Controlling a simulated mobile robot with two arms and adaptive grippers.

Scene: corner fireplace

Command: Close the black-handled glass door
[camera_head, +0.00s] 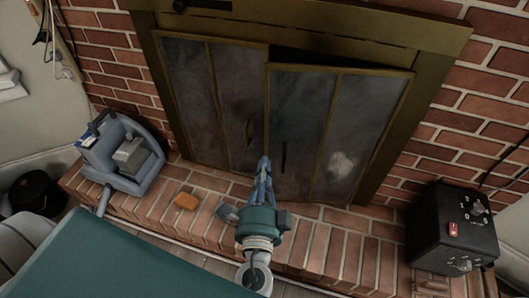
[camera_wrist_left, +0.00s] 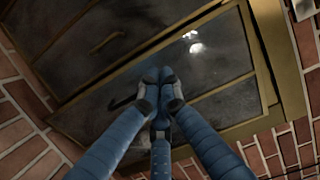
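The black-handled glass door (camera_head: 343,120) is the right door of a brass-framed fireplace. It stands slightly ajar, with a dark gap along its top edge. Its black handle (camera_head: 283,157) is on its left side and also shows in the left wrist view (camera_wrist_left: 122,102). My left gripper (camera_head: 264,162) is in front of this door's lower left part, just left of and below the handle in the head view. In the left wrist view its blue fingers (camera_wrist_left: 160,78) are drawn together against the glass background, with nothing seen between them. Contact with the door cannot be told. My right gripper is out of view.
The left glass door (camera_head: 188,85) has a brownish handle (camera_head: 248,130). Brick walls flank the fireplace.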

